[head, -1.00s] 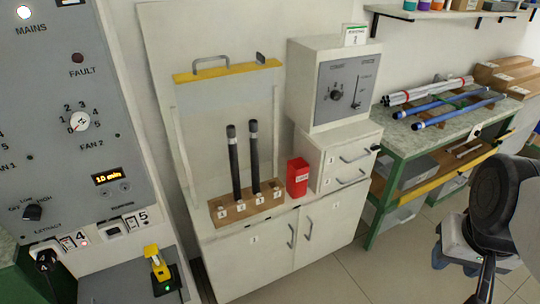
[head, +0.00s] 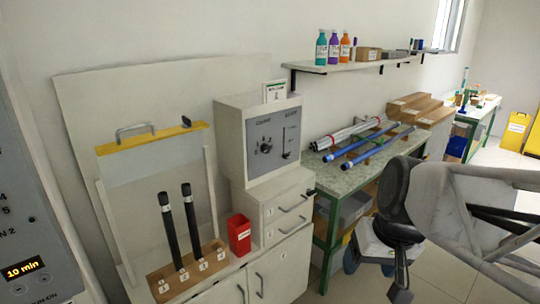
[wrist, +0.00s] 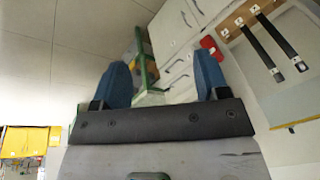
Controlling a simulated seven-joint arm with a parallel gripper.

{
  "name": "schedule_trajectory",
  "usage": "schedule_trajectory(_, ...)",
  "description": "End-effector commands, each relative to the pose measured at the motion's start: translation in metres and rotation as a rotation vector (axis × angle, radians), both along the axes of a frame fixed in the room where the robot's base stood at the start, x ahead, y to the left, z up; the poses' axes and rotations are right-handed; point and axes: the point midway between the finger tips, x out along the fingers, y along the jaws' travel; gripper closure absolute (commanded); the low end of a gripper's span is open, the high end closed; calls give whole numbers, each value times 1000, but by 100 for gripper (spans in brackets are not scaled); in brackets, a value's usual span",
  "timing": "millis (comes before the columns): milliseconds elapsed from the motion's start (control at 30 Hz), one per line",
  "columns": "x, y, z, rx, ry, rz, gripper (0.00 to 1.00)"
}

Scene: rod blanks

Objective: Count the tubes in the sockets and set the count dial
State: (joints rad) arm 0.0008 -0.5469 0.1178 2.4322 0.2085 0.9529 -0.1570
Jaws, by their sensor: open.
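Two black tubes, the left one (head: 168,229) and the right one (head: 190,219), stand upright in a wooden socket block (head: 207,266) with numbered labels. The other sockets in the block look empty. The count dial (head: 265,149) is a dark knob on the grey panel of a white box (head: 231,150), with a slider (head: 286,155) to its right. The dial's setting is too small to read. In the wrist view my gripper (wrist: 163,75) has its two blue fingers wide apart with nothing between them. It is well away from the block and the dial.
A red bin (head: 239,235) stands between the block and the white drawers (head: 283,217). A raised yellow-edged guard (head: 150,140) stands behind the tubes. A green-framed bench (head: 345,178) holds blue and silver rods. Open floor lies at the right.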

Motion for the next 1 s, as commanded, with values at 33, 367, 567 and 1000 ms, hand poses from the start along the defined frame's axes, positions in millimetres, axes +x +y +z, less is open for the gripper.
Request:
schedule_trajectory(33, 13, 7, 1, 33, 7, 15, 32)
schedule_trajectory(367, 104, 55, 15, 280, -11, 126, 32)
schedule_trajectory(567, 163, 82, 20, 425, -52, 178, 32)
schedule_trajectory(1000, 301, 131, 18, 711, -221, 235, 32)
